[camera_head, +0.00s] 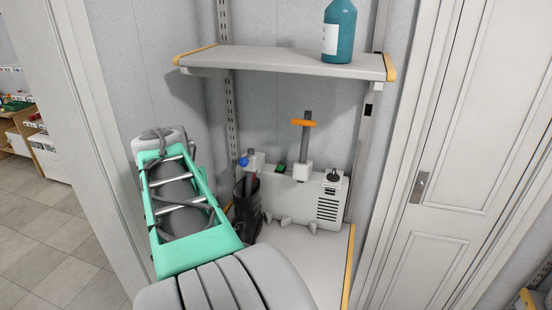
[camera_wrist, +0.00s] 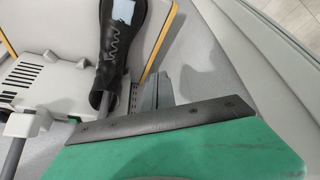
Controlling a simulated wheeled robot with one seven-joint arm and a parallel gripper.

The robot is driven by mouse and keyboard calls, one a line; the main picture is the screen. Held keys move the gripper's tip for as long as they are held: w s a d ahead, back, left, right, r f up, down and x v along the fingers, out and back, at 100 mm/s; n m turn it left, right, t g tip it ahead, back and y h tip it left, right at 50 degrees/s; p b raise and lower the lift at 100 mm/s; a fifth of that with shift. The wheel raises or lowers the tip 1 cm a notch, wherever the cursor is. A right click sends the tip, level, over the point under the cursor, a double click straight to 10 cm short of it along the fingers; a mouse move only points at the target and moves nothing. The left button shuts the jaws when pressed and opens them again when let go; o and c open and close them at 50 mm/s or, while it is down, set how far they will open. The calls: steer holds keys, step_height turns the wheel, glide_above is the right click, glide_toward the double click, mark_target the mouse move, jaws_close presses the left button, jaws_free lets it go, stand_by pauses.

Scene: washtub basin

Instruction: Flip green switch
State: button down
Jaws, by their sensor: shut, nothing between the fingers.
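The green switch (camera_head: 281,168) is a small green piece on top of the white box (camera_head: 275,198), which stands on the lower shelf in the head view. It sits between a blue-tipped fitting on its left and an orange-handled lever on its right. My gripper is not clearly visible in the head view.
A black boot (camera_head: 247,202) stands in front of the box's left end; it also shows in the wrist view (camera_wrist: 120,45). The orange-handled lever (camera_head: 303,122) and black knob (camera_head: 334,176) rise from the box. An upper shelf (camera_head: 285,62) bears a teal bottle (camera_head: 339,32).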

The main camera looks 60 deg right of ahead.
mark_target(279, 167)
steer(key=s+d+r+m+h, duration=0.1)
steer(key=s+d+r+m, duration=0.1)
steer(key=s+d, duration=0.2)
steer(key=s+d+r+m+g+h, duration=0.1)
steer(key=s+d+r+m, duration=0.1)
steer(key=d, duration=0.8)
steer(key=s+d+r+m+g+h, duration=0.1)
steer(key=s+d+r+m, duration=0.2)
steer(key=s+d, duration=0.3)
steer(key=shift+d+r, duration=0.55)
steer(key=shift+d, duration=0.35)
steer(key=shift+p, duration=0.3)
steer(key=p+x, duration=0.2)
steer(key=x, duration=0.8)
steer(key=shift+f, duration=0.1)
